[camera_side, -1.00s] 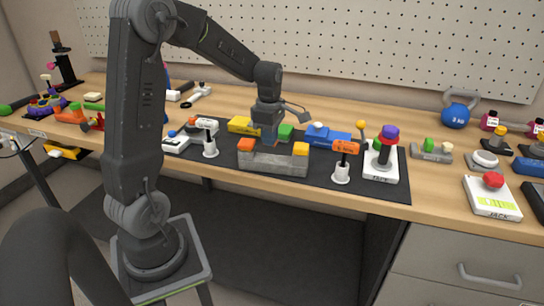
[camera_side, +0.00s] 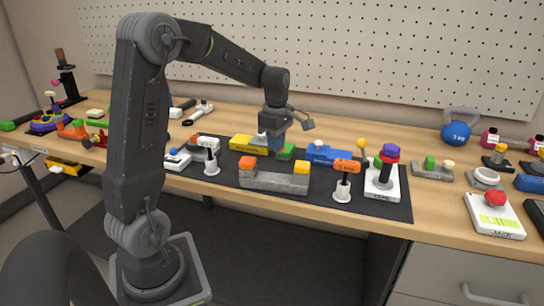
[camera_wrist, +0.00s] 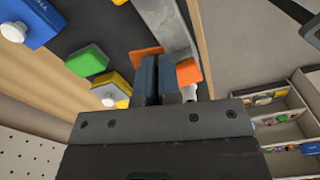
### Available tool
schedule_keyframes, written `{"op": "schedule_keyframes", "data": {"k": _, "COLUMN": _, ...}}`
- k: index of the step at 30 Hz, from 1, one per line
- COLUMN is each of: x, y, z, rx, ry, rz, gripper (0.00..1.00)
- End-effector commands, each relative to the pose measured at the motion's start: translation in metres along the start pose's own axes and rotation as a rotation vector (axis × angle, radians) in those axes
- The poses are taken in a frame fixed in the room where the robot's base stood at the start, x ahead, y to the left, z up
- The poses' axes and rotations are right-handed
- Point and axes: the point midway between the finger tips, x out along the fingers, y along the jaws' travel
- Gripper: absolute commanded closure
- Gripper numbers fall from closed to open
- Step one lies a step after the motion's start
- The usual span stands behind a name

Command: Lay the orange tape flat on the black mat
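The black mat (camera_side: 390,208) lies on the wooden bench, with several items on it. I cannot tell for certain which orange thing is the tape. One orange piece (camera_side: 248,162) sits at the left end of a grey block on the mat; an orange piece, partly hidden by my fingers, shows in the wrist view (camera_wrist: 146,56). My gripper (camera_side: 277,146) hangs over the back of the mat, behind the grey block. Its fingers (camera_wrist: 157,78) are close together with nothing visible between them.
The grey block (camera_side: 275,182) carries a yellow piece at its right end. Yellow (camera_side: 246,143), green (camera_side: 285,152) and blue (camera_side: 328,154) pieces lie near the gripper. A blue kettlebell (camera_side: 456,133) stands behind.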

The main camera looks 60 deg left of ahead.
Motion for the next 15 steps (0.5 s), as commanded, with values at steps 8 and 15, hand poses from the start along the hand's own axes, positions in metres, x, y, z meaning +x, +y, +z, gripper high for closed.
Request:
{"op": "schedule_keyframes", "data": {"k": 8, "x": 0.006, "y": 0.058, "z": 0.03, "rx": 0.587, "ry": -0.001, "rz": -0.002, "gripper": 1.0}}
{"op": "schedule_keyframes", "data": {"k": 15, "x": 0.016, "y": 0.096, "z": 0.057, "rx": 1.065, "ry": -0.001, "rz": -0.002, "gripper": 1.0}}
